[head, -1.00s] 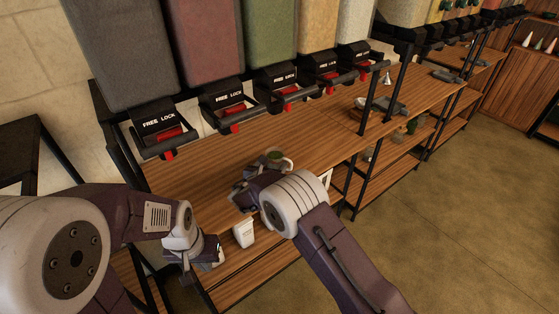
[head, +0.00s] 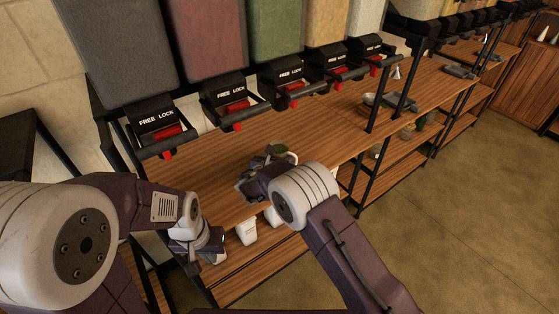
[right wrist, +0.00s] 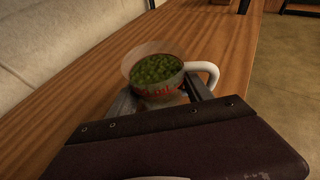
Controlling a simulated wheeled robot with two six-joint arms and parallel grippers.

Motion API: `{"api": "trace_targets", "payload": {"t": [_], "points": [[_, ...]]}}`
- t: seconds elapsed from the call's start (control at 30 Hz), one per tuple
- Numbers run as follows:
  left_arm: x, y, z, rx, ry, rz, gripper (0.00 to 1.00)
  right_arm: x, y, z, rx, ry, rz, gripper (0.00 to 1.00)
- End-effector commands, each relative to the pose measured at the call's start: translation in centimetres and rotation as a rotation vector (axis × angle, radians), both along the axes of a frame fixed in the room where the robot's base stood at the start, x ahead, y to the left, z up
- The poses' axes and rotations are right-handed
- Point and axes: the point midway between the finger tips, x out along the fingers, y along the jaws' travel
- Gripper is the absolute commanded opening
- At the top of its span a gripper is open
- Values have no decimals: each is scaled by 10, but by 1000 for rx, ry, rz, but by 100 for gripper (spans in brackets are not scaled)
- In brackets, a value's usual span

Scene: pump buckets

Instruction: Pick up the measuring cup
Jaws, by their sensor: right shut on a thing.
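The measuring cup (right wrist: 154,66) is clear, with red markings, a white handle and green bits inside. In the right wrist view it sits upright between the fingers of my right gripper (right wrist: 160,98), which is shut on it. In the head view the cup (head: 291,157) shows partly behind the right gripper (head: 268,158), over the wooden top. I cannot tell whether its base touches the wood. My left gripper (head: 210,252) hangs low at the left, by the bench's front edge, apart from the cup. Its fingers are too unclear to judge.
The wooden bench top (head: 205,165) has free room left of the cup. Coloured bins with black and red "FREE LOCK" dispensers (head: 232,95) overhang its back. A white cup (head: 247,231) stands below the front edge. Black posts (head: 378,105) and lower shelves lie to the right.

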Motion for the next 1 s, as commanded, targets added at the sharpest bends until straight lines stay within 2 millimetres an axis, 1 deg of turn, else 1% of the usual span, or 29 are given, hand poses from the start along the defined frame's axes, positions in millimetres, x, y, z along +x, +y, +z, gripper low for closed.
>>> {"api": "trace_targets", "payload": {"t": [0.03,0.1,0.17,0.4,0.5,0.6,0.77,1.0], "points": [[0,0,1,0,0,0,0,1,0,11,3,-5,0,1],[0,0,1,0,0,0,0,1,0,26,3,-6,-1,1],[0,0,-3,0,0,0,0,-1,-16,31,1,-4,-5,1],[0,0,-10,0,0,0,0,-11,-72,64,1,-5,-5,1],[0,0,-13,0,0,0,0,-14,-92,76,1,-5,-4,1],[0,0,-14,0,0,0,0,-16,-105,85,1,-4,-3,1],[0,0,-15,0,0,0,0,-18,-115,91,0,-2,-1,1],[0,0,-14,0,0,0,0,-18,-116,92,-1,-2,0,1]]}}
